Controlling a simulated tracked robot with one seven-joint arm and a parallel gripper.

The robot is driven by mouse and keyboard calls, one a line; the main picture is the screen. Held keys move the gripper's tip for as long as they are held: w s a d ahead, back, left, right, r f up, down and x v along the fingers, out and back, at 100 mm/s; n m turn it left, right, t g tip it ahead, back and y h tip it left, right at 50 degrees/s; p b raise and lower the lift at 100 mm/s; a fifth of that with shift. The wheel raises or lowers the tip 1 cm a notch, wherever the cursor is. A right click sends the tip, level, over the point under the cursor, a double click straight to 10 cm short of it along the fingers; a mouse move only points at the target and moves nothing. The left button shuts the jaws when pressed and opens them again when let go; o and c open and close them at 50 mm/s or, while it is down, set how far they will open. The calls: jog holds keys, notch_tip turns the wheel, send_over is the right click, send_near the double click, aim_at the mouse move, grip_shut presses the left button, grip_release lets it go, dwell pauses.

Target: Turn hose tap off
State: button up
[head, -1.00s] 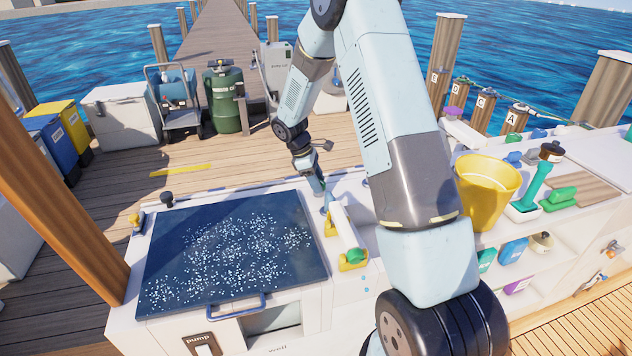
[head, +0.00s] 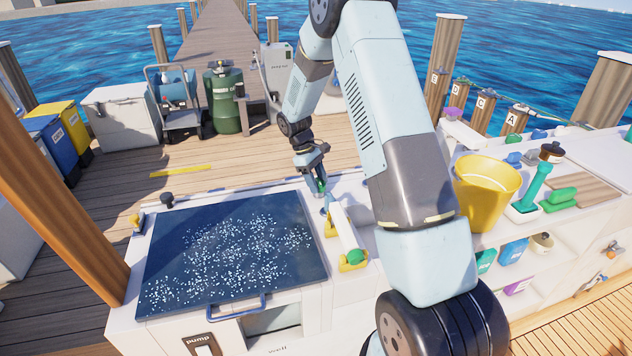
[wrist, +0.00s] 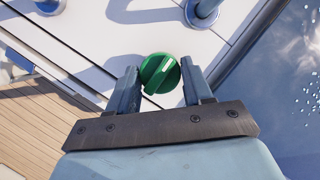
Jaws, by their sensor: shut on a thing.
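A round green knob (wrist: 160,73) with a raised, lighter grip bar sits between the two fingers of my gripper (wrist: 162,84) in the wrist view. The fingers are closed on its sides. In the head view my gripper (head: 321,190) points down at the white deck beside the blue hatch. A little green of the knob shows there; most of it is hidden by the fingers. A white hose nozzle (head: 345,228) with a green end lies in yellow holders just in front of my gripper.
The dark blue hatch (head: 230,250), covered with pale specks, is closed to the left of my gripper. A yellow bucket (head: 486,195) stands to the right, beyond my arm. In the wrist view, blue round-based fittings (wrist: 203,12) stand near the knob.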

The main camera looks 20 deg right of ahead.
jog(key=shift+w, duration=0.1)
jog(key=o, duration=1)
jog(key=v, duration=1.3)
jog(key=shift+w+a+r, duration=0.15)
jog(key=shift+a+r, duration=0.1)
jog(key=shift+r, duration=0.05)
